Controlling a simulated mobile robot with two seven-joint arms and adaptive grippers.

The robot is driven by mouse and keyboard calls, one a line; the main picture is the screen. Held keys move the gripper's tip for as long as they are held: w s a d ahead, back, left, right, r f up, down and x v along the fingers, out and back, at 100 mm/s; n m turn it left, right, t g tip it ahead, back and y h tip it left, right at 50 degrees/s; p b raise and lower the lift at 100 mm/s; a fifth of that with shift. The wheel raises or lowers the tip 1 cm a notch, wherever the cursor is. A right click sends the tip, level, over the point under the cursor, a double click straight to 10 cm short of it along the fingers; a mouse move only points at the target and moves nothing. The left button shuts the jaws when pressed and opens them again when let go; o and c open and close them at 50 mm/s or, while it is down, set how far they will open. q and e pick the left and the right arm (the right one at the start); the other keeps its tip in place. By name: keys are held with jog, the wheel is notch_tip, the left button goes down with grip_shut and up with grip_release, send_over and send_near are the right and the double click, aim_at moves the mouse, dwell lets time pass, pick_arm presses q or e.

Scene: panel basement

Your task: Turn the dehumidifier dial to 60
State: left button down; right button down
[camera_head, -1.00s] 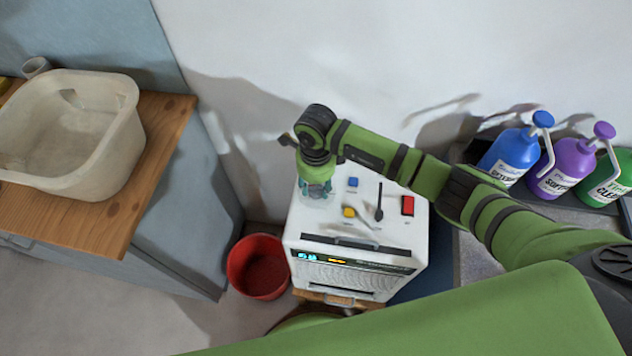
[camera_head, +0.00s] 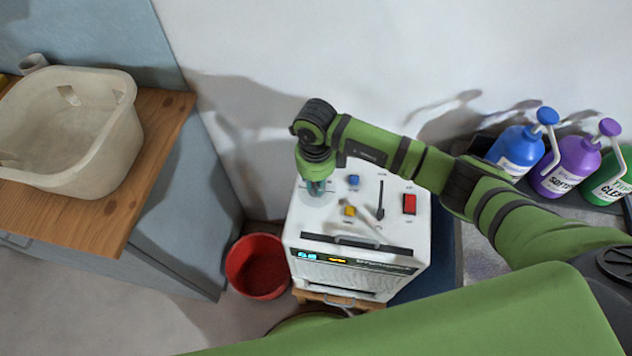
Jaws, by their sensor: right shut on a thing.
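The white dehumidifier (camera_head: 336,227) stands below my right arm, with its control panel on top. The panel carries a blue button (camera_head: 353,181), a yellow button (camera_head: 349,211), a red switch (camera_head: 409,203) and a dark lever (camera_head: 380,203). My right gripper (camera_head: 316,188) points down at the panel's far left corner and is shut on the dial there. The dial itself is hidden by the gripper and wrist, so its setting cannot be read. The lit display (camera_head: 308,255) on the front is too small to read surely. My left gripper is not in view.
A red bucket (camera_head: 236,264) stands left of the dehumidifier. A beige basin (camera_head: 112,165) sits on a wooden counter (camera_head: 160,140) at the left. Blue, purple and green pump bottles (camera_head: 517,152) stand at the right. The wall is close behind my wrist.

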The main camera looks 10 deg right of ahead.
aim_at(315, 185)
jog(key=m+b, duration=0.1)
jog(key=m, duration=0.4)
jog(key=shift+w, duration=0.1)
dwell(0.4)
jog(key=c, duration=1.2)
grip_release()
jog(key=shift+r, duration=0.1)
notch_tip(315, 185, up, 12)
